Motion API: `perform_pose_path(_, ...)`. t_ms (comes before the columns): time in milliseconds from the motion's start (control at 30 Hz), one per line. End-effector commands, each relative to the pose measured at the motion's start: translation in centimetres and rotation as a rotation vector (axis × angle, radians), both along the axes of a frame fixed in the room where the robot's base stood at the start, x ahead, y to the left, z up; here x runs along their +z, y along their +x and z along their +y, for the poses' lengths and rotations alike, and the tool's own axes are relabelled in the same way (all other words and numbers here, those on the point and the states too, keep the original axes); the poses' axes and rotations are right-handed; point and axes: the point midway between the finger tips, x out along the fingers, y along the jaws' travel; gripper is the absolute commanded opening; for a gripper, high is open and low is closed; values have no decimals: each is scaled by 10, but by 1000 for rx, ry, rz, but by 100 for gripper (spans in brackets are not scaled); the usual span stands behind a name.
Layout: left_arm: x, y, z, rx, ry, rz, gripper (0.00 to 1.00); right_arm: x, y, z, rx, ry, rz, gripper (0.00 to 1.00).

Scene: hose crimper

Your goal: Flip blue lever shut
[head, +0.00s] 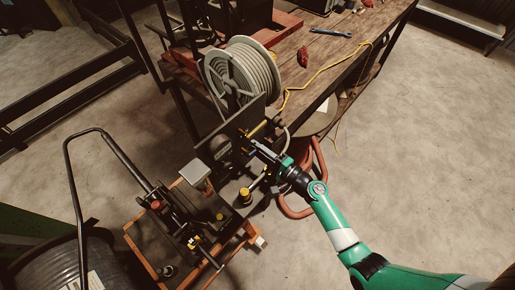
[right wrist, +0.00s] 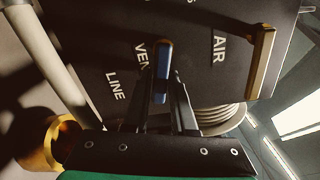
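The blue lever (right wrist: 162,70) stands out from a dark panel (right wrist: 100,55) in the right wrist view, beside lettering that starts "VEN". The words "LINE" and "AIR" are on the same panel. My right gripper (right wrist: 164,82) has its two dark fingers on either side of the blue lever, with the lever in the gap between them. Whether a finger touches it I cannot tell. In the head view my right gripper (head: 262,154) is at the panel, below the hose reel, and the lever is too small to pick out surely. My left gripper is not in view.
A yellow lever (right wrist: 262,60) sits right of "AIR". A brass-coloured round part (right wrist: 42,138) is at lower left. The hose reel (head: 242,75) stands behind the panel, next to the wooden bench (head: 335,45). An orange-framed cart (head: 150,245) is at lower left. Open floor lies to the right.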

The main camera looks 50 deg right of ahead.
Motion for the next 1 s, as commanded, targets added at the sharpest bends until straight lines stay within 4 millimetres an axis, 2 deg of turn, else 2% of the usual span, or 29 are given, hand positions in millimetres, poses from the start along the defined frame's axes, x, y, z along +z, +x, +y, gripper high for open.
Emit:
perform_pose_path(33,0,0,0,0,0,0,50,0,0,0,0,0,0,14)
perform_pose_path(100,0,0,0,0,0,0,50,0,0,0,0,0,0,1)
perform_pose_path(133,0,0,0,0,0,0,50,0,0,0,0,0,0,0)
perform_pose_path(367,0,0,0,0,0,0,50,0,0,0,0,-3,0,0)
perform_pose_path(667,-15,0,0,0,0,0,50,8,0,-1,1,-266,-12,0)
perform_pose_path(933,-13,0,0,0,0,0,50,10,0,-1,0,-283,-12,0)
perform_pose_path(967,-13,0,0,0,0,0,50,10,0,-1,0,-283,-12,22)
perform_pose_path(1000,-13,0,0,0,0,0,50,11,0,-1,0,-282,-12,29)
